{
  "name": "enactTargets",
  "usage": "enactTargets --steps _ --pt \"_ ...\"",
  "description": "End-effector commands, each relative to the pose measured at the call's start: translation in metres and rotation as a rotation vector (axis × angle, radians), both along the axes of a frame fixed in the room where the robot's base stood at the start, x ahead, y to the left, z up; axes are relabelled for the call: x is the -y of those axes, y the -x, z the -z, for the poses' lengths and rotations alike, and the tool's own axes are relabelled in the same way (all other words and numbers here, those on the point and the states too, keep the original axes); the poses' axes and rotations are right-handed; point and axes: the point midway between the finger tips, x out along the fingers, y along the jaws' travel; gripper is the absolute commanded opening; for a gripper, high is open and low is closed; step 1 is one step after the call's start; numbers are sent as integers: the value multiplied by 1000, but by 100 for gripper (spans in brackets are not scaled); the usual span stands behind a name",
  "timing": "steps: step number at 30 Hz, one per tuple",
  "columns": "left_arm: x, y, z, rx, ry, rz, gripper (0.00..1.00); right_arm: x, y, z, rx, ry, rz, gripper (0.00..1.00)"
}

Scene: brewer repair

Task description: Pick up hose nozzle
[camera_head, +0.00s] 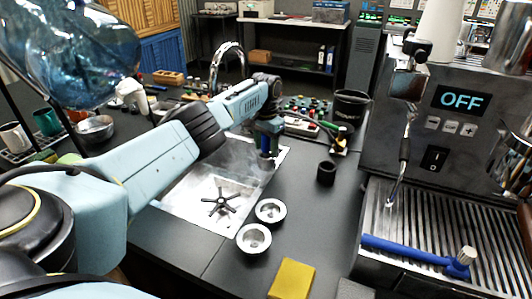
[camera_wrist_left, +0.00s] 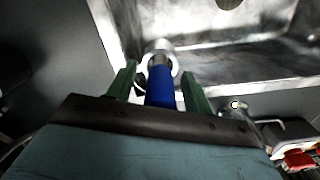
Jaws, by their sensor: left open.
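The hose nozzle appears to be the blue cylinder with a bright metal end (camera_wrist_left: 160,86) at the sink's edge in the left wrist view. A bit of blue also shows at my left gripper (camera_head: 268,148) in the head view, at the sink's right rim. In the left wrist view, the green fingers of my left gripper (camera_wrist_left: 158,82) are open, one on each side of the blue cylinder. I cannot tell whether they touch it. The nozzle's lower part is hidden by the gripper. My right gripper is not in view.
The metal sink (camera_head: 180,190) holds a black star-shaped piece (camera_head: 221,201). Two metal filter baskets (camera_head: 254,239) and a yellow sponge (camera_head: 292,279) lie on the dark counter. A black cup (camera_head: 327,173) stands near the espresso machine (camera_head: 450,150). A blue-handled tool (camera_head: 405,250) lies on its drip tray.

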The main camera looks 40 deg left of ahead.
Motion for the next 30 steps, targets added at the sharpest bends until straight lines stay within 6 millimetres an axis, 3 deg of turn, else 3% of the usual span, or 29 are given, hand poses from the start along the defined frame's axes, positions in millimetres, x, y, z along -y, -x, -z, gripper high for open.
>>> enactTargets --steps 4,15,23,26,30 --pt "0 0 -1 0 0 0 50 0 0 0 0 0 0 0" --pt "0 0 -1 0 0 0 2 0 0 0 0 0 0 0" --pt "0 0 -3 1 0 0 0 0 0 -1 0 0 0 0" --pt "0 -1 -13 3 0 0 0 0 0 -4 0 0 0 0" --pt "0 -1 -41 5 0 1 0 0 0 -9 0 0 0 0"
